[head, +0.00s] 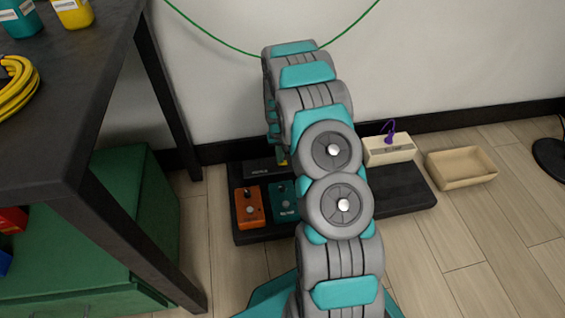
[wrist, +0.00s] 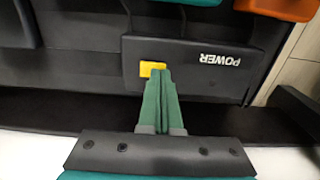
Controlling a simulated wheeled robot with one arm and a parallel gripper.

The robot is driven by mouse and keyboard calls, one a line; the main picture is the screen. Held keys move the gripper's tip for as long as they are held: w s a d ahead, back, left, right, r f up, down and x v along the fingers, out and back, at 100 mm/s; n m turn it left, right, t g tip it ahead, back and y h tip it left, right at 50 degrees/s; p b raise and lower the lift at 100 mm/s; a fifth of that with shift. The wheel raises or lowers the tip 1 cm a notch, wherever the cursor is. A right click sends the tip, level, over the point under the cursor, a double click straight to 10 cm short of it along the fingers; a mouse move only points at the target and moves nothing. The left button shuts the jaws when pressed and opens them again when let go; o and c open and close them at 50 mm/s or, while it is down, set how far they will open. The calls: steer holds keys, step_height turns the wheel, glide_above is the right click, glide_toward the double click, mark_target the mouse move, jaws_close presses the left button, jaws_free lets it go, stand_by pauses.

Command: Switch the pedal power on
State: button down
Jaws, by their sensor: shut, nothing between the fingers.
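The power unit is a dark box marked POWER (wrist: 205,68) in the wrist view, where its lettering appears upside down. A yellow switch (wrist: 152,69) sits on its face. My gripper (wrist: 160,73) is shut and empty, with its green fingertips right at the switch and overlapping its edge; whether they touch it I cannot tell. In the head view the power unit (head: 258,168) is at the back left of the black pedal board (head: 410,196), partly hidden by my arm. The switch's on or off position is not clear.
An orange pedal (head: 249,208) and a teal pedal (head: 283,203) stand in front of the power unit. A dark table (head: 85,120) stands left.

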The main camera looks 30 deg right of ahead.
steer(key=shift+f, duration=0.3)
steer(key=shift+r+p, duration=0.8)
steer(key=shift+r, duration=2.75)
